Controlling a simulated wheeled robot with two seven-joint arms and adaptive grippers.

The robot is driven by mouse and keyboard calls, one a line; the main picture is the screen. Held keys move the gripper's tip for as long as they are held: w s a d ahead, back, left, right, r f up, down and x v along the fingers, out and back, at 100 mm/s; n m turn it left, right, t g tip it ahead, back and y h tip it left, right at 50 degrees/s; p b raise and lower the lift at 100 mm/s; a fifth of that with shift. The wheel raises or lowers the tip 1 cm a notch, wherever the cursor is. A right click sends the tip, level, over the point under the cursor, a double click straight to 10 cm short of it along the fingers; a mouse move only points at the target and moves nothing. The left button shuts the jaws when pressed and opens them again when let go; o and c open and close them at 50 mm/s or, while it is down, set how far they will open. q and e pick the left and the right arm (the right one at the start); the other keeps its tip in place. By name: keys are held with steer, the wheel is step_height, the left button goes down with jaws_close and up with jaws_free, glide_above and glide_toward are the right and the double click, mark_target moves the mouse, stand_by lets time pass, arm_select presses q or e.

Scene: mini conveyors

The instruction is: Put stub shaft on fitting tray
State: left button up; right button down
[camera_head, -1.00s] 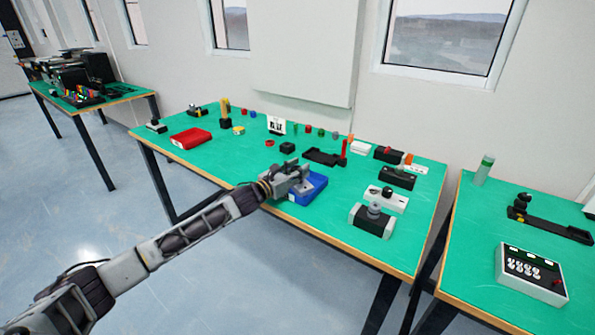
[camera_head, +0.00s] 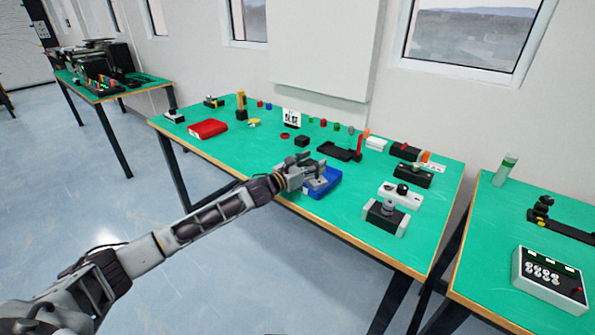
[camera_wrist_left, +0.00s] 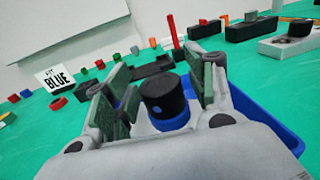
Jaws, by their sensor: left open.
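My left gripper (camera_head: 312,175) is at the blue tray (camera_head: 325,188) near the table's front edge and hides part of it. The blue tray also shows in the left wrist view (camera_wrist_left: 268,125), below and behind the fingers. In that view my left gripper (camera_wrist_left: 160,80) is open, with a finger on each side of a black cylinder (camera_wrist_left: 160,92). The cylinder stands upright over the tray, with a blue dot on its side and blue around its foot. It may be the stub shaft. Which tray is the fitting tray is not marked. My right gripper is not in view.
A red tray (camera_head: 208,129) lies at the table's left. A "FIT BLUE" sign (camera_head: 291,117) stands behind, near several small coloured pieces. A black fixture (camera_head: 340,152) with a red post and several block fixtures (camera_head: 386,217) stand to the right. Green tabletop lies clear left of the gripper.

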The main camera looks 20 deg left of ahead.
arm_select(q)
steer(key=shift+v, duration=5.95)
steer(key=shift+a, duration=0.1)
